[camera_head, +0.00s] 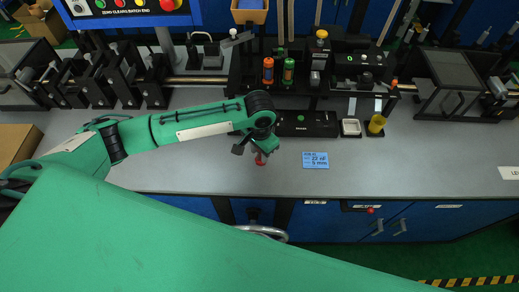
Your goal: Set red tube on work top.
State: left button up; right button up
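My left gripper (261,152) points down over the front part of the grey work top (210,172). A small red tube (260,160) shows just below and between its fingers, and the fingers look closed on its upper part. The wrist hides the top of the tube. The tube looks upright, with its lower end at or very near the work top; I cannot tell whether it touches. My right gripper is not in view.
An orange tube (268,71) and a green tube (288,71) stand in a black rack behind. A blue label card (315,160) lies right of the gripper. A white dish (351,128) and a yellow cup (376,124) stand further right. The right front work top is clear.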

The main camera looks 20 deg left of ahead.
pick_arm(q)
jog(key=shift+o, duration=1.3)
jog(key=shift+r, duration=0.15)
notch_tip(320, 180, up, 12)
jog(key=shift+b, duration=1.2)
jog(key=shift+s, duration=0.1)
